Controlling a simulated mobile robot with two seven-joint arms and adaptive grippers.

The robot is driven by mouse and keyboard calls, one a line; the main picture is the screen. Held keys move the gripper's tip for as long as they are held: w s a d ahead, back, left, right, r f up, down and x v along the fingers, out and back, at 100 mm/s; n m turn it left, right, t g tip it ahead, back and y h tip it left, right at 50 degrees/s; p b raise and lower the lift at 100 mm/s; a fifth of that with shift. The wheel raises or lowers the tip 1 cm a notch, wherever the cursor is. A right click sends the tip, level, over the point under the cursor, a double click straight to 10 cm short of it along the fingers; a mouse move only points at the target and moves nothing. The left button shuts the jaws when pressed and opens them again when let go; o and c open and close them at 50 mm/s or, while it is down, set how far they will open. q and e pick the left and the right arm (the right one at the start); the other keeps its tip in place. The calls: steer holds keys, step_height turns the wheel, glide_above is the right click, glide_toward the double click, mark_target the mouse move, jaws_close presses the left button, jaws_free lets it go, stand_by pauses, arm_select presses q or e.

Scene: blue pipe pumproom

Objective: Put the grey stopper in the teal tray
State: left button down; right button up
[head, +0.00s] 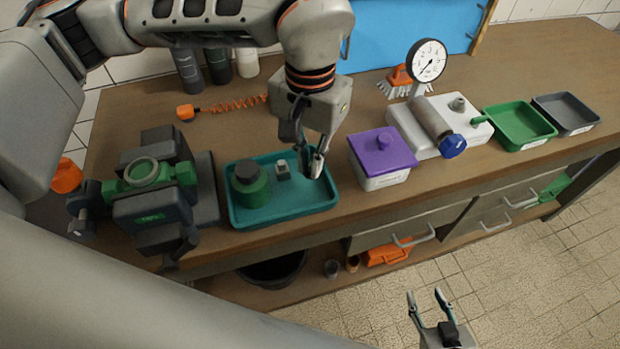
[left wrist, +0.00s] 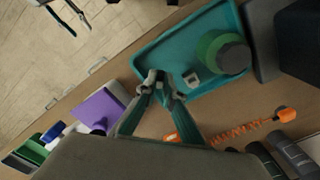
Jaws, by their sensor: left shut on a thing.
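The teal tray (head: 325,204) sits near the bench's front edge, left of the purple-lidded box. My left gripper (head: 318,168) is over its right part, pointing down, shut on a small grey piece. That piece seems to be the grey stopper, but the fingers hide most of it. The tray holds a green jar with a dark top (head: 250,185) and a small grey block (head: 283,170). In the left wrist view my left gripper (left wrist: 165,85) is at the edge of the tray (left wrist: 150,50). My right gripper (head: 427,303) is open and empty, low over the floor in front of the bench.
A grey and green valve body (head: 150,190) stands left of the tray. The purple-lidded box (head: 383,160) is close to its right. Farther right are a gauge (head: 427,61), a green tray (head: 520,127) and a grey tray (head: 567,113). An orange coiled cord (head: 230,105) lies behind.

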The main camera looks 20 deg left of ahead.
mark_target(310, 193)
arm_select(q)
steer(key=shift+f, duration=2.9)
steer(key=shift+f, duration=0.2)
steer(key=c, duration=2.2)
jaws_free()
steer(key=shift+r, duration=0.1)
step_height(310, 193, up, 12)
steer(key=shift+r, duration=0.15)
